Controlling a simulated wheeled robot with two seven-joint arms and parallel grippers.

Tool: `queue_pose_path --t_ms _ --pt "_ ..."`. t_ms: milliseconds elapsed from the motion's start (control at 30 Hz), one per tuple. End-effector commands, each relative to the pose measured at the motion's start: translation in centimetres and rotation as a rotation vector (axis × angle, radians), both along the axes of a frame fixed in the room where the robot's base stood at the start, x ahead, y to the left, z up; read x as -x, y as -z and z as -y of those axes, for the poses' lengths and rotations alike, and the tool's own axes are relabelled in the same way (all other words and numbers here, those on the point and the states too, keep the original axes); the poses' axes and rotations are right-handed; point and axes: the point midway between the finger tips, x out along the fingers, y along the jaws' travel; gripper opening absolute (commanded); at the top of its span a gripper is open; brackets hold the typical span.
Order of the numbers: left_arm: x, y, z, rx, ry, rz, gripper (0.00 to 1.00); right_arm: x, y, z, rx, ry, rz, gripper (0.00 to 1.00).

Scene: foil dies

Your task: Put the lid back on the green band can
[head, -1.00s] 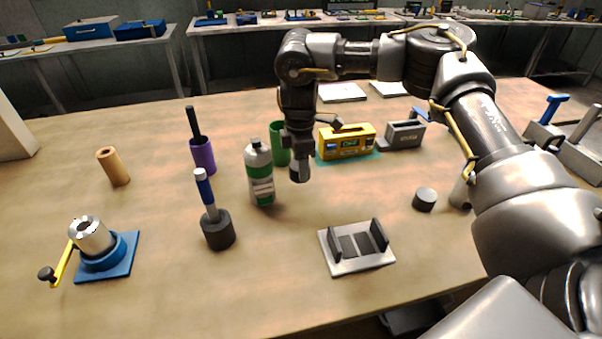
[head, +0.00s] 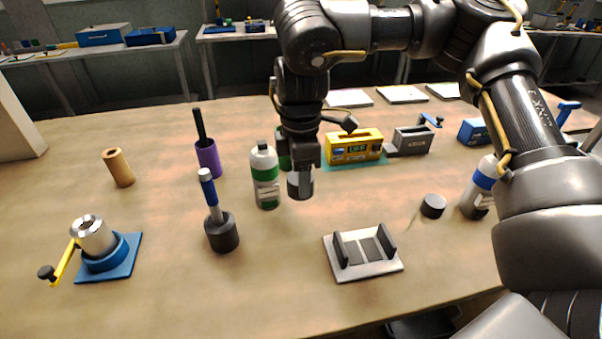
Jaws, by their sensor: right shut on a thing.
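A similar dark round cap (head: 433,206) lies on the table at the right. My left gripper is not in view.
A green cup (head: 283,154) stands behind my gripper, near a yellow device (head: 353,146). A blue band can (head: 481,187) is at the right. A grey cradle (head: 362,256) lies in front. A dark holder (head: 222,233) with a blue-handled tool stands left of the can.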

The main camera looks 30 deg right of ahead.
Motion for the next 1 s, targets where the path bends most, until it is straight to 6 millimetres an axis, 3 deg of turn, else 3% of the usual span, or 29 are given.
queue_pose_path --t_ms 167,333,667,767,1000 --pt "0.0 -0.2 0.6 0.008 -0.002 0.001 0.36 0.0 -0.3 0.0 0.000 0.000 0.000 0.29" --pt "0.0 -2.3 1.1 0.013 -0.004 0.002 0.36 0.0 -2.3 0.0 0.000 0.000 0.000 0.29" --pt "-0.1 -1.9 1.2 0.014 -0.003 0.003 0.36 0.0 -1.9 0.0 0.000 0.016 0.000 0.29" --pt "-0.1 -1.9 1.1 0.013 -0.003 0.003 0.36 0.1 -1.8 0.1 0.001 0.101 0.001 0.29" --pt "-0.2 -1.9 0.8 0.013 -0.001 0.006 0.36 0.7 -1.1 0.4 0.002 0.565 0.002 0.29"
